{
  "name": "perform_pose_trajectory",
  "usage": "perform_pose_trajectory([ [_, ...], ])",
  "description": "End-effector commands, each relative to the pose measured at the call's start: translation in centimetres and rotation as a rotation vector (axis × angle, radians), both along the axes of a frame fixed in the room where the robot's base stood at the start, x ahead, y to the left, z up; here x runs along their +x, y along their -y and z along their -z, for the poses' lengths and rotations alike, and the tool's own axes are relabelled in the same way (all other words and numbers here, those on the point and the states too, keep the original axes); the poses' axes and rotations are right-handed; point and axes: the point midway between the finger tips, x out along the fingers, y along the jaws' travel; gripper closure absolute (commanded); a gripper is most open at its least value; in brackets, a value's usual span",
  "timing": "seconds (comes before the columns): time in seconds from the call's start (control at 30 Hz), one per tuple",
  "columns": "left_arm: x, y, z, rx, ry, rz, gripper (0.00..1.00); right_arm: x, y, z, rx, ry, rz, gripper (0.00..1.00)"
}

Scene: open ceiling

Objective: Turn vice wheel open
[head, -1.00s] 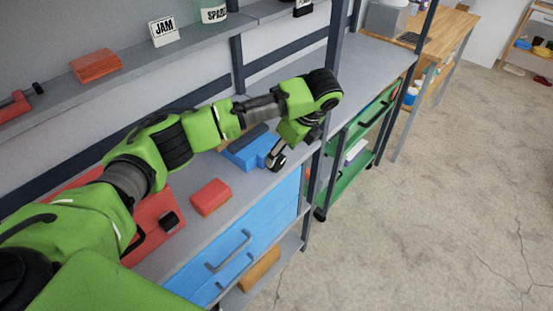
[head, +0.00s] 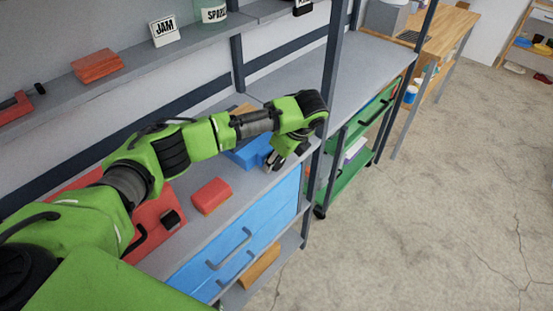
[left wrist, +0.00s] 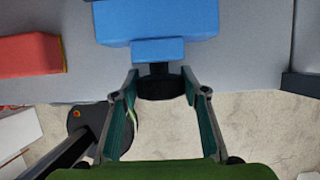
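The blue vice (head: 243,155) sits on the grey workbench, partly hidden behind my left arm in the head view. In the left wrist view the vice (left wrist: 157,22) is at the top, with its dark wheel (left wrist: 160,84) facing me. My left gripper (head: 273,160) is at the bench's front edge beside the vice. In the left wrist view the gripper (left wrist: 160,92) is open, its fingertips on either side of the wheel with small gaps. The wheel is not clear in the head view. My right gripper is not in view.
A red block (head: 211,196) lies left of the vice and a red toolbox (head: 155,222) is further left. Blue drawers (head: 228,258) are under the bench. A dark shelf post (head: 332,75) stands close right of my gripper. The floor in front is clear.

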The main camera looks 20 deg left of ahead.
Motion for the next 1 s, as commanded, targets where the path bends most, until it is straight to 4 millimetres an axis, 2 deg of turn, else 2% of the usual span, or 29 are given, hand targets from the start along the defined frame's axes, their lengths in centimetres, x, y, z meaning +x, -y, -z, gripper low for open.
perform_pose_trajectory([
  [0.27, -0.2, -0.1, -0.2, -0.033, 0.092, -0.001, 0.81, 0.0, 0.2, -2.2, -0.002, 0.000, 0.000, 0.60],
  [0.6, -0.1, 0.0, 0.0, -0.043, 0.116, -0.002, 0.81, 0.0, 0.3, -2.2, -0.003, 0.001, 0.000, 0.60],
  [0.63, -0.1, 0.0, 0.0, -0.043, 0.116, -0.002, 0.54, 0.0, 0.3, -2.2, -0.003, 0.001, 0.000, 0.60],
  [0.7, -0.1, 0.0, 0.0, -0.043, 0.116, -0.001, 0.43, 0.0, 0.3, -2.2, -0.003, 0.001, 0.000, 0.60],
  [1.0, -0.1, 0.0, 0.0, -0.042, 0.116, -0.001, 0.43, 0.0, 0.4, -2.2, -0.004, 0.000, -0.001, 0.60],
])
